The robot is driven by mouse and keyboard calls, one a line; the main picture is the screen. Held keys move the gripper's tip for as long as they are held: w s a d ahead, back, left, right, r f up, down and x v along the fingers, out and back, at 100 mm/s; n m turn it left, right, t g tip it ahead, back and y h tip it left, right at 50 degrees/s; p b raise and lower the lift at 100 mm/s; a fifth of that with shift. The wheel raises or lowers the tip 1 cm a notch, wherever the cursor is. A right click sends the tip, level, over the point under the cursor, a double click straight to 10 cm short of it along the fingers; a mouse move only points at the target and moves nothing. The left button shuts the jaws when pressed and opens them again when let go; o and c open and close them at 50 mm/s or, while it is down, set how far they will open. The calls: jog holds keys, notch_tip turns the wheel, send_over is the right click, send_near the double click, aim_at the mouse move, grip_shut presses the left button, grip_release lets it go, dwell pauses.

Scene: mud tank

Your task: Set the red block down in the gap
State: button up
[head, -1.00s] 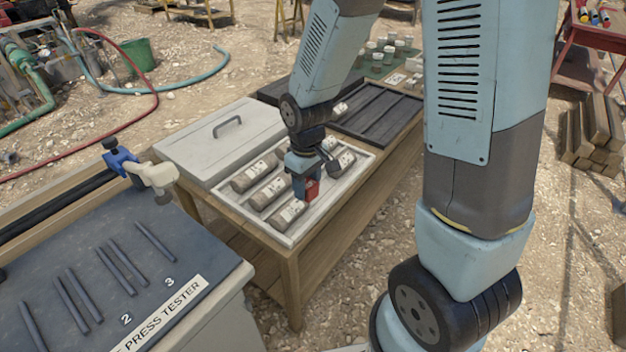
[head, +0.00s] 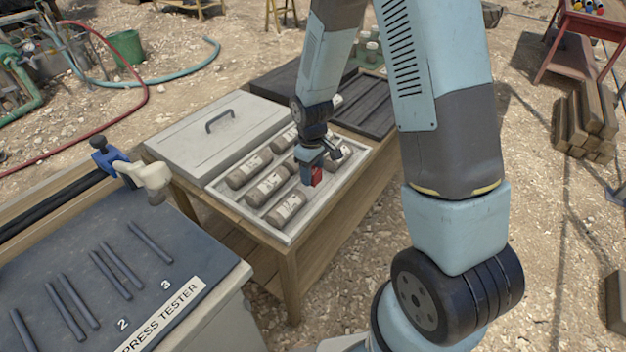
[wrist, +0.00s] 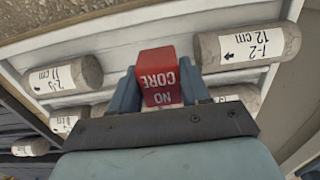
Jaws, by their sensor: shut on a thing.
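My gripper (head: 312,166) is shut on the red block (head: 317,177) and holds it over the right side of the white core tray (head: 236,216). In the wrist view the red block (wrist: 158,76), lettered "NO CORE", sits between the two fingers of my gripper (wrist: 160,90). Behind it a bare stretch of tray shows between a core on the left (wrist: 66,76) and a core marked 1-2 on the right (wrist: 246,44); this looks like the gap. The block hides part of it. I cannot tell whether the block touches the tray.
Several labelled cores, one in front (head: 287,208), lie in the tray's rows. A grey lid (head: 195,148) with a handle lies left of the tray, and dark trays (head: 365,108) lie behind it. The press tester bench (head: 90,280) stands front left.

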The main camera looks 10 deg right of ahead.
aim_at(313, 189)
jog(key=shift+w+d+f, duration=0.2)
jog(key=shift+w+f, duration=0.45)
jog(key=shift+f, duration=0.15)
notch_tip(313, 189, down, 3)
jog(key=shift+w+f, duration=0.1)
jog(key=o, duration=1.1)
jog(key=shift+o, duration=0.2)
notch_tip(313, 189, up, 12)
jog(key=shift+r, duration=0.1)
